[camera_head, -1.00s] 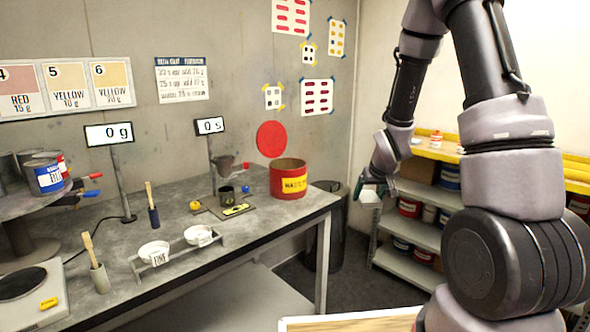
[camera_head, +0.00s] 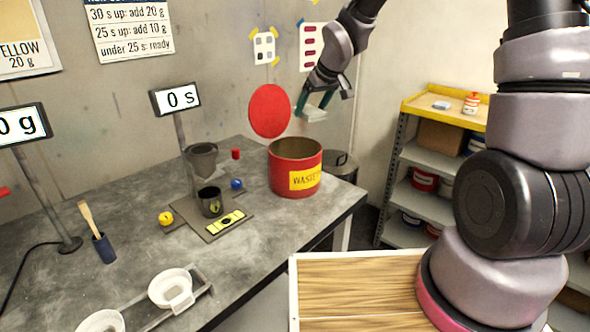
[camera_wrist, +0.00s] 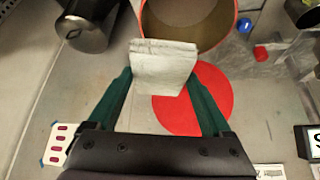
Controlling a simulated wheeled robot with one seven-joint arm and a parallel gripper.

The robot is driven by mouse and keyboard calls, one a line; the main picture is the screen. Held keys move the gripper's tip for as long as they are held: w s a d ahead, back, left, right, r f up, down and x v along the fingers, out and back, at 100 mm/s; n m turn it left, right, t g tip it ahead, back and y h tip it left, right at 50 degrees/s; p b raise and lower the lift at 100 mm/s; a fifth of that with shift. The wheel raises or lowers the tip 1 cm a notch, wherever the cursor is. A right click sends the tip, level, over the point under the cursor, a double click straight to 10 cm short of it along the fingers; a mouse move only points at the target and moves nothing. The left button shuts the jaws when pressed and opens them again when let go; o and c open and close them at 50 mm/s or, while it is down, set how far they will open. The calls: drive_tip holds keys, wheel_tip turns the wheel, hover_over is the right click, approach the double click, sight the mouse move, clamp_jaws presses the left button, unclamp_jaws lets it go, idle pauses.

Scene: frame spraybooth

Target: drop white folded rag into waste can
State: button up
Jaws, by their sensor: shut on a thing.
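The white folded rag (camera_head: 313,114) is held between the fingertips of my gripper (camera_head: 316,102). It also shows in the wrist view as a pale folded cloth (camera_wrist: 163,68) between the two green fingers of my gripper (camera_wrist: 163,82). The waste can (camera_head: 282,183) is a red, open-topped can with a yellow label, standing on the grey bench near its far right corner. In the head view the rag is above and a little right of the can's opening. In the wrist view the can's rim (camera_wrist: 235,12) lies just beyond the rag, which overlaps its near edge.
The can's round red lid (camera_head: 269,111) stands upright behind its opening. A dark cup (camera_head: 210,203), a blue ball (camera_head: 237,184) and a yellow level (camera_head: 226,221) are left of the can. A dark bin (camera_head: 341,165) stands behind the bench's right edge. Shelves (camera_head: 432,158) stand at right.

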drive_tip(key=shift+s+a+r+n, duration=0.15)
drive_tip(key=shift+a+r, duration=0.2)
drive_tip(key=shift+a, duration=0.2)
drive_tip(key=shift+s+a+r+n, duration=0.15)
drive_tip(key=shift+a+r, duration=0.15)
drive_tip(key=shift+a, duration=0.25)
drive_tip(key=shift+f, duration=2.9)
drive_tip(key=o, duration=1.1)
drive_tip(key=v, duration=0.8)
drive_tip(key=shift+s+d+r, duration=0.1)
drive_tip(key=shift+d+r, duration=0.1)
drive_tip(key=shift+r, duration=0.1)
drive_tip(key=shift+v, duration=1.05)
drive_tip(key=shift+a, duration=0.1)
